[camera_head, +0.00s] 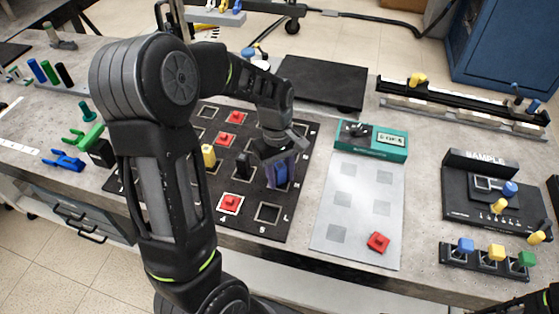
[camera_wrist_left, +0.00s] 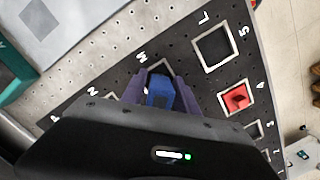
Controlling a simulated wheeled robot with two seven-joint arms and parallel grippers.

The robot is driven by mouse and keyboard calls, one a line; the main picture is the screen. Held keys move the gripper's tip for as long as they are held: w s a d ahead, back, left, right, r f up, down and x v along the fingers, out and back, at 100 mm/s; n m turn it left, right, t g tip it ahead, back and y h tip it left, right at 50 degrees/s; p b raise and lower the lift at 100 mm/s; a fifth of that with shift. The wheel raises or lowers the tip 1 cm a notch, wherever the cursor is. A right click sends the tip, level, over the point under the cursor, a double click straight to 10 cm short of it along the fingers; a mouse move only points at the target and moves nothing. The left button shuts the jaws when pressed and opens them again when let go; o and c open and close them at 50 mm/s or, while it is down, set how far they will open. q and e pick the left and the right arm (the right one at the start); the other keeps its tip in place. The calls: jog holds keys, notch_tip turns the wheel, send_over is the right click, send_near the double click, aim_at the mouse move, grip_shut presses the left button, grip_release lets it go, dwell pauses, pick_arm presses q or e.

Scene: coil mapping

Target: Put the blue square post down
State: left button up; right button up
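The blue square post (camera_head: 281,174) is between the fingers of my left gripper (camera_head: 278,170), over the right side of the black lettered board (camera_head: 245,187). In the left wrist view the blue post (camera_wrist_left: 160,92) shows between the two purple-tinted fingers, which close on its sides. The white-outlined square by the letter M (camera_wrist_left: 158,67) lies under or just beyond the post. The post's lower end is hidden, so I cannot tell whether it touches the board.
Red pieces (camera_head: 230,204) stand on the board, with a yellow post (camera_head: 208,156) and a black post (camera_head: 243,164) nearby. The empty square by L (camera_head: 268,213) is close. A grey panel with a green device (camera_head: 385,142) lies to the right.

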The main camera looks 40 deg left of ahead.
aim_at(278, 163)
pick_arm(q)
jog(key=r, duration=0.4)
jog(key=a+r, duration=0.1)
jog(key=r, duration=0.7)
jog(key=shift+w+a, duration=0.15)
jog(key=shift+w, duration=0.2)
dwell(1.8)
